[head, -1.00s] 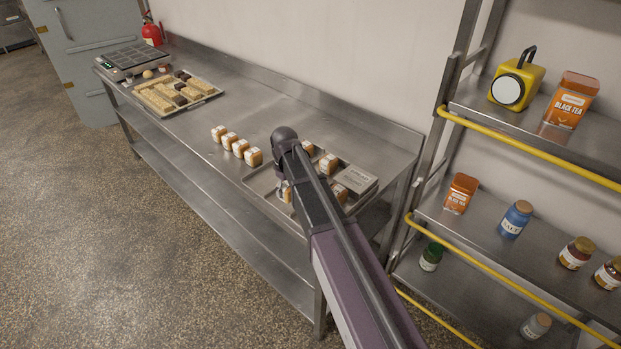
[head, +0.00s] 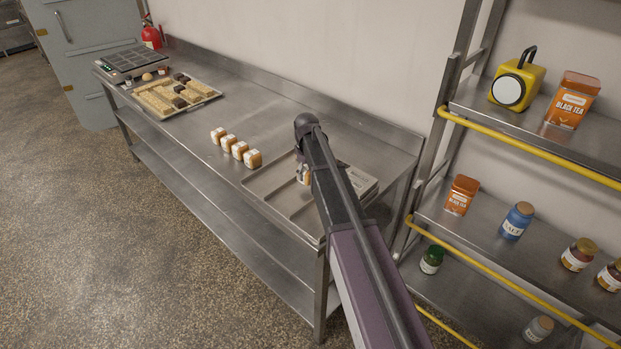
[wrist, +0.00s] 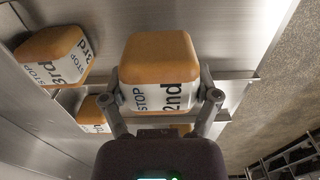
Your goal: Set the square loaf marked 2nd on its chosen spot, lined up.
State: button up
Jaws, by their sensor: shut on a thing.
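The square loaf marked 2nd (wrist: 161,62) has a golden-brown crust and a white band reading STOP and 2nd. In the wrist view my gripper (wrist: 160,92) is shut on it, one finger on each side. A loaf marked 3rd (wrist: 52,56) sits to its left, turned at an angle. Another banded loaf (wrist: 92,114) is partly hidden behind the left finger. In the head view the metal tray (head: 262,186) with raised ridges lies under my arm. One loaf (head: 304,177) shows beside the arm. My arm hides the gripper's fingers there.
Several loaves (head: 236,147) stand in a row on the steel table left of the tray. A pastry tray (head: 177,97) and scale (head: 128,58) are at the far left. A shelf rack (head: 470,215) stands close on the right.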

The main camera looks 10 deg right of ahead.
aim_at(309, 177)
jog(key=shift+w, duration=0.1)
jog(key=shift+w+d, duration=0.25)
jog(key=shift+w+d+f+b, duration=0.15)
jog(key=shift+d+f+b, duration=0.05)
jog(key=shift+f+b, duration=1.65)
jog(key=shift+f, duration=0.15)
jog(key=o, duration=1)
jog(key=shift+r, duration=0.2)
notch_tip(309, 177, up, 12)
jog(key=p, duration=1.2)
